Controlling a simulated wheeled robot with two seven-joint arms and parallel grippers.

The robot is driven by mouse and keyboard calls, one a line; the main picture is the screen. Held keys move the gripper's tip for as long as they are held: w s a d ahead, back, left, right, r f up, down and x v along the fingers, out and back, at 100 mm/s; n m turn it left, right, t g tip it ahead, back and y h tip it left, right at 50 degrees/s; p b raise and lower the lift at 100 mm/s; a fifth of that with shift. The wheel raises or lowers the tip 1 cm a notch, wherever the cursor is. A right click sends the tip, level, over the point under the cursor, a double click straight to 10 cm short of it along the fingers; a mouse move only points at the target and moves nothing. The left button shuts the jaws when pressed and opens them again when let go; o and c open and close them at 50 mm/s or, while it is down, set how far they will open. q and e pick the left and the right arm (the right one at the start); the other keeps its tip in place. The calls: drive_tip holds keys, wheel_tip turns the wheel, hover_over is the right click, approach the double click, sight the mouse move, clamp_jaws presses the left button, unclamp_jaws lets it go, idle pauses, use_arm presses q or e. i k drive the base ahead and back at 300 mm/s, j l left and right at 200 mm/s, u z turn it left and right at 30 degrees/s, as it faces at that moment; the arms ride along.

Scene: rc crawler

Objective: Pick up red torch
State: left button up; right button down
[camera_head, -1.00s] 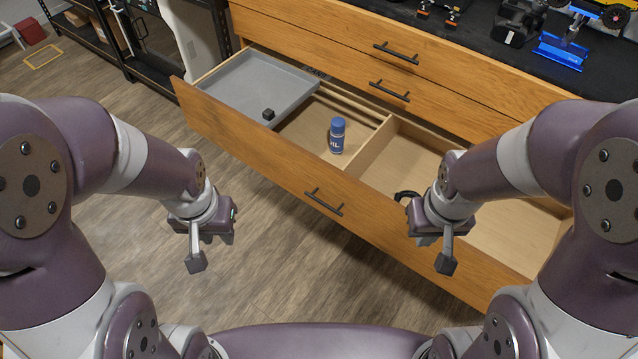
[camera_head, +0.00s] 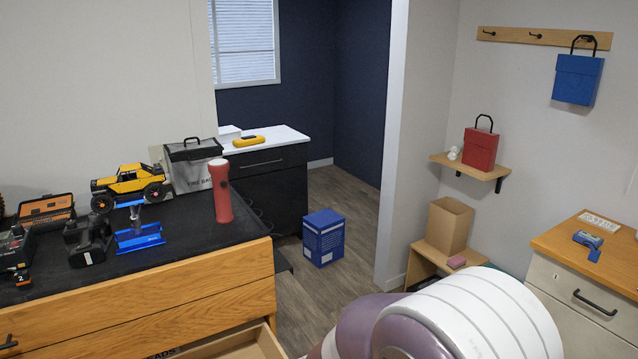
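The red torch (camera_head: 221,191) stands upright on the black-topped workbench (camera_head: 190,226), near its right end. It has a red body and a pale top end. It stands free, with no gripper near it. My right arm shows at the bottom right as a large pale and purple link, but its gripper is out of the frame. My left gripper is not in view either.
Left of the torch are a grey box (camera_head: 192,166), a yellow toy crawler (camera_head: 127,184), a blue stand (camera_head: 139,237) and tools. An open drawer (camera_head: 240,346) juts out below. A blue box (camera_head: 323,238) stands on the floor beyond the bench.

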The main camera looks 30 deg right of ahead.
sight(218, 169)
drive_tip(key=z, duration=0.45)
drive_tip(key=i+l+u, duration=0.1)
drive_tip(key=i+l, duration=0.35)
drive_tip(key=l, duration=0.2)
drive_tip(key=i+l+u, duration=0.15)
drive_tip(key=i+l, duration=0.3)
drive_tip(key=l, duration=0.2)
drive_tip(key=i+l+u, duration=0.15)
drive_tip(key=l, duration=0.2)
drive_tip(key=i+l, duration=0.25)
drive_tip(key=l+u, duration=0.05)
drive_tip(key=l, duration=0.05)
